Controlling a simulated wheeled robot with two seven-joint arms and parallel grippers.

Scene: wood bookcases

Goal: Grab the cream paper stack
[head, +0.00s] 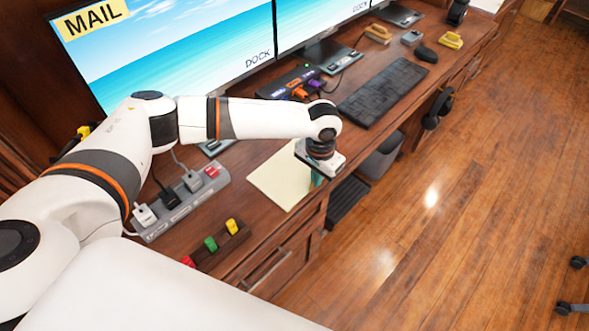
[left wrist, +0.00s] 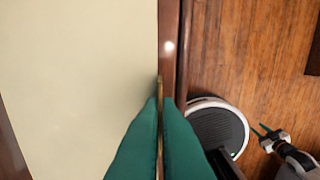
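The cream paper stack (head: 277,181) lies flat on the wooden desk near its front edge. In the left wrist view the stack (left wrist: 75,85) fills the left side, with its straight edge close to the desk's edge. My left gripper (head: 317,181) points down at the stack's right end. In the wrist view its green fingers (left wrist: 160,100) are together except for a thin tan line, at the stack's edge; I see no paper pinched, and contact is unclear. My right gripper (left wrist: 261,130) shows small at lower right in the wrist view, fingers apart, empty, over the floor.
A power strip (head: 180,202) with plugs and a wooden holder with coloured pieces (head: 212,245) sit left of the stack. A hub with cables (head: 300,85) and a keyboard (head: 383,92) lie beyond. Monitors (head: 170,45) stand behind.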

